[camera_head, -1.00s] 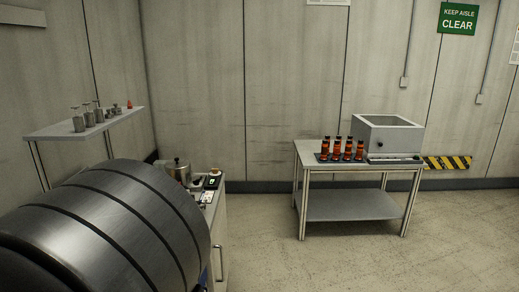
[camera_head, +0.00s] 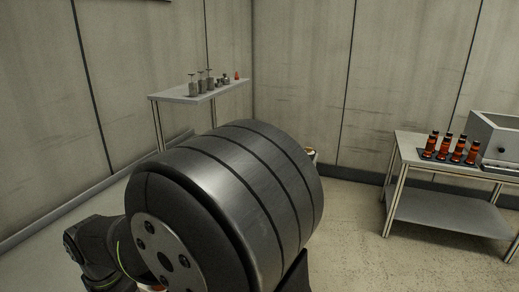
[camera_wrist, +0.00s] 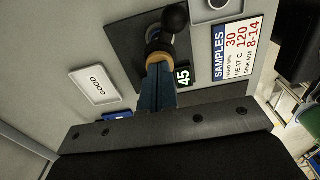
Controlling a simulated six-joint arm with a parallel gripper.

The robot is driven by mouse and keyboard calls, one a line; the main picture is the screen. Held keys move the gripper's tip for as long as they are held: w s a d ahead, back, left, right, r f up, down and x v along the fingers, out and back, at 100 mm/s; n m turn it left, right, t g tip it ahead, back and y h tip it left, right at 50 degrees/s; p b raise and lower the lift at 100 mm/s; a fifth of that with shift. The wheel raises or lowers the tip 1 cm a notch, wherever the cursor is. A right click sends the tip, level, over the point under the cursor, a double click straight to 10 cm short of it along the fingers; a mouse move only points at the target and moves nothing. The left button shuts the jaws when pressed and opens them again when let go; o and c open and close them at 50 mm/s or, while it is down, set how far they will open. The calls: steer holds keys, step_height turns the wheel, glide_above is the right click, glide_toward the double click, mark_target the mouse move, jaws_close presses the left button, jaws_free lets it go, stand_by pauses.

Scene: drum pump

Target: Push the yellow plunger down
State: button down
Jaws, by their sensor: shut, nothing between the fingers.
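In the wrist view my gripper (camera_wrist: 157,72) is shut, with its blue-grey fingers close together and nothing seen between them. The fingertips overlap a small tan-yellow ring-shaped part (camera_wrist: 181,48) in the picture. I cannot tell whether this part is the yellow plunger, or whether the fingers touch it. A black ball knob (camera_wrist: 175,18) shows just past it, over a dark square plate (camera_wrist: 125,45). The lower part of the pump is hidden behind my fingers. In the head view a large part of my arm blocks the work area, and my gripper is not visible there.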

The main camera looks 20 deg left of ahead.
steer(key=shift+r, duration=0.1)
stand_by(0.3)
steer(key=shift+r, duration=3.4)
steer(key=shift+f, duration=2.85)
